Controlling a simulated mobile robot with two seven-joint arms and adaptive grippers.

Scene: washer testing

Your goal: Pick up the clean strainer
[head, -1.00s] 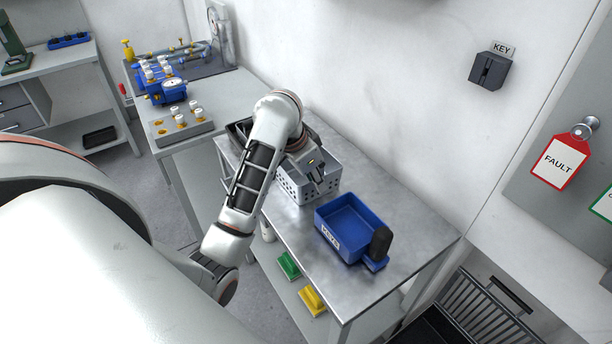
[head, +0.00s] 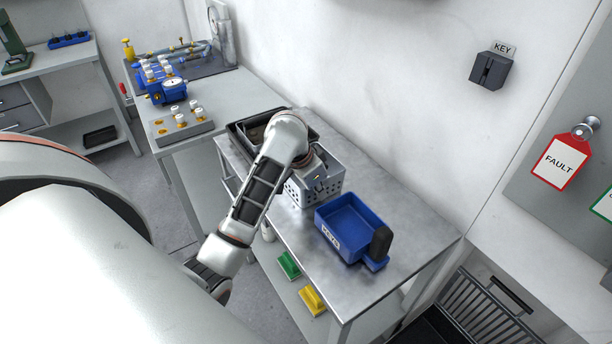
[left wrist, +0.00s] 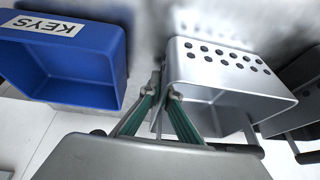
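My left gripper (left wrist: 162,92) is at the near left edge of a grey perforated basket (left wrist: 230,95). My right gripper is not in view.
A dark tray (head: 240,132) is behind my arm. Green (head: 288,264) and yellow (head: 312,300) items lie on the shelf below.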

